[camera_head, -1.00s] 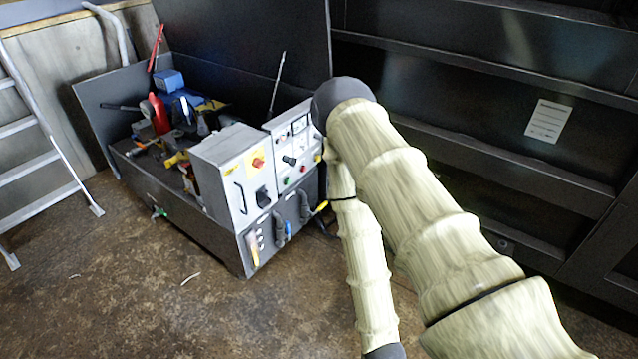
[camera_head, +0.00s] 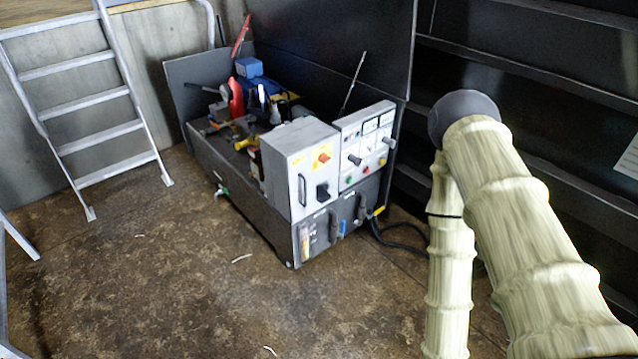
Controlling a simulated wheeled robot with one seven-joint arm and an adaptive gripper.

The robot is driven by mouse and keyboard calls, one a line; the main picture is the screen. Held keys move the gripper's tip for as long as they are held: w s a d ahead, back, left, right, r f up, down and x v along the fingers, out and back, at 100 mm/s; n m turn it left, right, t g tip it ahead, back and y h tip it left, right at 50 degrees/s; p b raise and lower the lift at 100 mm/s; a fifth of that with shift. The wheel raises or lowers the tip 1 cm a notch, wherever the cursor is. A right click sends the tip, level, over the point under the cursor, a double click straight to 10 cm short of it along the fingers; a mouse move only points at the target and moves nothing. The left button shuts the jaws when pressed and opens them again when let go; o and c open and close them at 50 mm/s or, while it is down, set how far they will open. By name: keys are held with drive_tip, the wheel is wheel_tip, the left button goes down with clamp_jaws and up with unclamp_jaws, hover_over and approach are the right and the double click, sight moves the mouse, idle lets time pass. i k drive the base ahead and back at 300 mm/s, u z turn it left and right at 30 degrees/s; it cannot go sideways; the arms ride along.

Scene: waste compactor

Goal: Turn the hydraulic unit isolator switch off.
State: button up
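The hydraulic unit (camera_head: 242,214) is a dark open box with two control boxes at its front right end. The grey cabinet (camera_head: 290,170) carries a red knob on a yellow plate (camera_head: 322,157), with a black rotary handle (camera_head: 322,191) below it. Which one is the isolator switch, and its exact setting, is too small to tell. My sleeved arm covers the right side of the view. My gripper is not in view.
Tools and a red bottle (camera_head: 236,97) lie in the unit. A black cable (camera_head: 397,243) runs from its right side towards my arm. A metal ladder (camera_head: 88,110) stands at the left. The floor in front of the unit is mostly clear.

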sight(323, 158)
drive_tip(key=k, duration=1.1)
drive_tip(key=u, duration=0.8)
drive_tip(key=i, duration=1.6)
drive_tip(key=z, duration=0.7)
